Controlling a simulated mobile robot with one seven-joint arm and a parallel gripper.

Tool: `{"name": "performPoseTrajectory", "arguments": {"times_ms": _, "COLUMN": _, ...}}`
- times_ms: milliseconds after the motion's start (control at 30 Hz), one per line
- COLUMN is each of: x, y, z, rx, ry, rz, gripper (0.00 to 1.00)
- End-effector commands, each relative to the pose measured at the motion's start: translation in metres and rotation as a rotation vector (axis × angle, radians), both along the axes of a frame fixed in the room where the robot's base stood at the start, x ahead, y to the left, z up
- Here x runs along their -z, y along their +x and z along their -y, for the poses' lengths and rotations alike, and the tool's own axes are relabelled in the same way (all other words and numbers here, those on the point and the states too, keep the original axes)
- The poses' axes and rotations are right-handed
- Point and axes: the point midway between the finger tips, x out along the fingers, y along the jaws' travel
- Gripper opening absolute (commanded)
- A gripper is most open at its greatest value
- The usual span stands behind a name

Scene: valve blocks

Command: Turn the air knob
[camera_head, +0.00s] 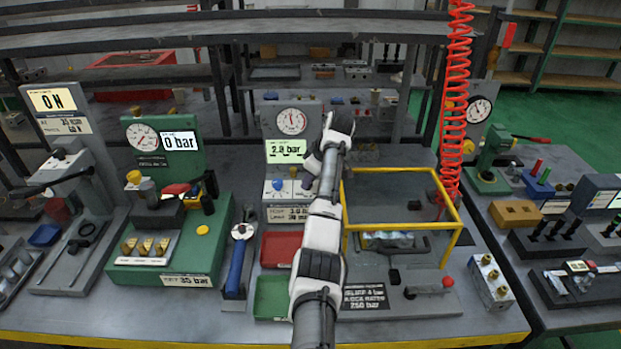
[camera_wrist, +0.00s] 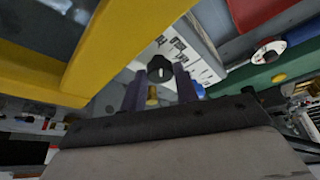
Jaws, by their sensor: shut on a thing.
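My gripper (camera_head: 306,186) reaches down to the front of the middle grey station, whose panel has a round gauge (camera_head: 291,121) and a green display (camera_head: 286,151) reading about 2.8 bar. In the wrist view, my gripper's two purple-grey fingers (camera_wrist: 160,76) stand on both sides of a round black knob (camera_wrist: 160,68) and are shut on it. A brass-coloured part (camera_wrist: 152,94) shows between the fingers. In the head view my arm and hand hide the held knob. A blue knob (camera_head: 278,185) sits on the panel just left of my gripper.
A yellow frame (camera_head: 400,171) stands close to the right of my arm. A red tray (camera_head: 279,250) and a green tray (camera_head: 272,297) lie in front of the station. A green station (camera_head: 172,240) is at left. A coiled red hose (camera_head: 456,90) hangs at right.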

Motion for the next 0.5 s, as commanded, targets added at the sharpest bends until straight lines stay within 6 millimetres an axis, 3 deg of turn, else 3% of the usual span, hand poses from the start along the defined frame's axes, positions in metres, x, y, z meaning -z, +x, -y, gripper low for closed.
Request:
{"name": "performPoseTrajectory", "arguments": {"times_ms": 333, "x": -0.0008, "y": 0.0002, "z": -0.0004, "rx": -0.005, "ry": 0.0, "rz": 0.002, "gripper": 0.07}}
{"name": "performPoseTrajectory", "arguments": {"times_ms": 367, "x": -0.0007, "y": 0.0002, "z": -0.0004, "rx": -0.005, "ry": 0.0, "rz": 0.002, "gripper": 0.33}}
{"name": "performPoseTrajectory", "arguments": {"times_ms": 500, "x": -0.0007, "y": 0.0002, "z": -0.0003, "rx": -0.004, "ry": 0.0, "rz": 0.002, "gripper": 0.51}}
